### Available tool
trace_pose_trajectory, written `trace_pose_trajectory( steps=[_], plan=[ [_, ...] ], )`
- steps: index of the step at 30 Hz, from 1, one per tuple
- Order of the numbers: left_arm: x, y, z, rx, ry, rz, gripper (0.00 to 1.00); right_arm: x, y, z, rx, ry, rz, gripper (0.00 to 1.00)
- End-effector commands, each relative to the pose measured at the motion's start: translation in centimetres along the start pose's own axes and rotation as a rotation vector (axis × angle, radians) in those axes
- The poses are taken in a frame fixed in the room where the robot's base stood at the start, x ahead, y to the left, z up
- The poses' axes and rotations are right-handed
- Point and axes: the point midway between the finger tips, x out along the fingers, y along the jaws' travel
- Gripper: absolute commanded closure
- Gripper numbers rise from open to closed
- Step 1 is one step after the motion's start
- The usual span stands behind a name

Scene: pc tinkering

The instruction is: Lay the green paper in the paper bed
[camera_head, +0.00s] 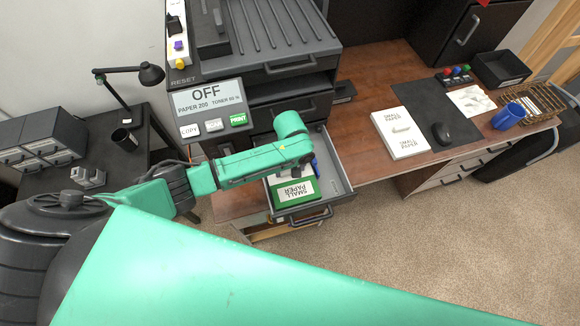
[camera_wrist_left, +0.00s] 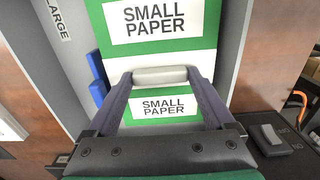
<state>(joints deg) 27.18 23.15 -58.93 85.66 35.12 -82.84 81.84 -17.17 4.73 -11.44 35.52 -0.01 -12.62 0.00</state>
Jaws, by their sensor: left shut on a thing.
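The green paper (camera_head: 307,184) is a green pack with white "SMALL PAPER" labels and a pale handle (camera_wrist_left: 160,75) across its middle. My left gripper (camera_wrist_left: 160,78) is shut on that handle, between the two labels. In the head view the pack is over or in the open grey paper bed (camera_head: 341,180), partly hidden by my left forearm and wrist. The wrist view shows blue guides (camera_wrist_left: 97,80) and a wall marked "LARGE" left of the pack. I cannot tell whether the pack rests on the bed's floor. My right gripper is not in view.
The printer (camera_head: 270,75) with its "OFF" panel (camera_head: 206,97) stands above and behind the bed. On the wooden desk to the right are a white small-paper pack (camera_head: 400,132), a mouse (camera_head: 441,132), a blue cup (camera_head: 508,116) and a wire basket (camera_head: 545,103).

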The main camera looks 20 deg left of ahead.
Motion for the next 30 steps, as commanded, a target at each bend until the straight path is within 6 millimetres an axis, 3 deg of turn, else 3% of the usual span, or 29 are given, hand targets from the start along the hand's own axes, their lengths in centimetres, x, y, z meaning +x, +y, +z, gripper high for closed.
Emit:
trace_pose_trajectory(
  steps=[9,10,17,22,26,30],
  plan=[
    [0.4,0.1,0.0,0.000,0.001,0.002,1.00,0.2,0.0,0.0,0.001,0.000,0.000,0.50],
    [0.4,0.1,0.0,0.000,0.001,0.002,0.02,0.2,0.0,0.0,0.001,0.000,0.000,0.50],
    [0.5,0.0,0.0,0.000,-0.001,-0.001,0.00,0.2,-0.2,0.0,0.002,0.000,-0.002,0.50],
    [-0.7,0.0,0.0,0.000,-0.001,0.002,0.00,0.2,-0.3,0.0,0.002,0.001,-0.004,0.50],
    [-3.3,0.1,0.0,0.001,0.001,0.005,0.00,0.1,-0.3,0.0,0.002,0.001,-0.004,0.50],
    [-7.4,0.1,0.0,0.001,0.003,0.007,0.00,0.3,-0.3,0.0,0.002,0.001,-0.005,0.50]
  ],
)
